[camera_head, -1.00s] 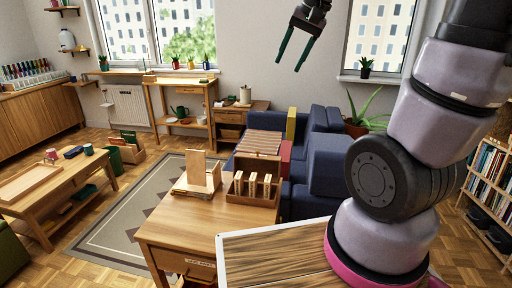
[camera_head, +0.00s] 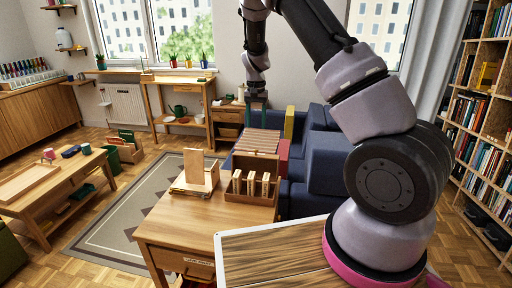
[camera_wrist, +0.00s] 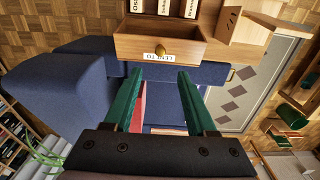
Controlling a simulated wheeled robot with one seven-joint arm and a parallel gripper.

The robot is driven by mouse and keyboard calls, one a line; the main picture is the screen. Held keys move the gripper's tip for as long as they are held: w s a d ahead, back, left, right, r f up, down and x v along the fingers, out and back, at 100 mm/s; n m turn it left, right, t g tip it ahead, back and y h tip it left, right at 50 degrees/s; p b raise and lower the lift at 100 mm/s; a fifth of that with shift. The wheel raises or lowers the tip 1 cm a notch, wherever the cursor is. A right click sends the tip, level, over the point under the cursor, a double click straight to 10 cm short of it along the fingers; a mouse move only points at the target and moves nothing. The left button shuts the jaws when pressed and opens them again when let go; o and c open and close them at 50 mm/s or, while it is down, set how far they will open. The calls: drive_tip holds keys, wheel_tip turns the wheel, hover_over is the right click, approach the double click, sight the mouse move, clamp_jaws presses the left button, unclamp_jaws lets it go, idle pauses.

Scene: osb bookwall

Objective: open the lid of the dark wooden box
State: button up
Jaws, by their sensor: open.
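A brown wooden box (camera_head: 250,198) stands on the desk in the head view. Its top is open and several pale upright pieces show inside. It also shows at the top of the wrist view (camera_wrist: 160,48), with a label and brass knob on its side. I cannot tell for sure that this is the dark box, and no closed lid shows on it. A slatted reddish-brown panel (camera_head: 257,142) lies just behind it. My gripper (camera_head: 257,105) points down above and beyond that panel. Its green fingers (camera_wrist: 160,78) are apart and empty.
A pale wooden stand (camera_head: 195,172) is left of the box on the desk (camera_head: 170,225). A blue sofa (camera_head: 318,165) with a red cushion (camera_head: 283,158) stands behind the desk. A bookcase (camera_head: 485,130) is at the right. The patterned rug (camera_head: 110,230) is clear.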

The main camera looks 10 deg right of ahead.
wheel_tip(320, 180, down, 11)
drive_tip(key=shift+r, duration=0.1)
idle(0.3)
clamp_jaws()
idle(1.4)
